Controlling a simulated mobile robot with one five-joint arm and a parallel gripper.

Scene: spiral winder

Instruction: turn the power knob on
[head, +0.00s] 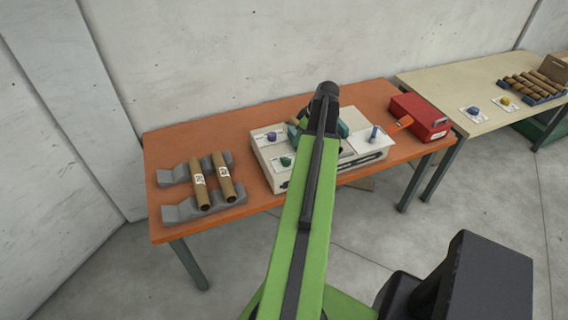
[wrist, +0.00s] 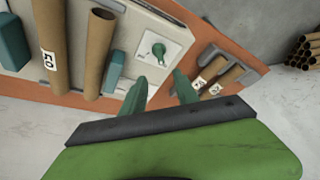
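A green knob (head: 286,161) sits on a white plate at the front left of the pale machine (head: 268,152). A purple knob (head: 272,136) sits on another plate behind it. The labels are too small to read, so I cannot tell which is the power knob. In the wrist view the green knob (wrist: 158,49) is just beyond my gripper (wrist: 160,80), roughly in line with the gap between its two green fingers. The fingers are apart with nothing between them, and not touching the knob. In the head view my arm hides the gripper and the machine's middle.
Two cardboard tubes (wrist: 100,45) stand out close left of the knob in the wrist view. A grey rack (head: 182,210) with two tubes is at the orange table's left. A blue-handled lever (head: 374,133) and red box (head: 420,117) are right. A second table (head: 450,90) stands beyond.

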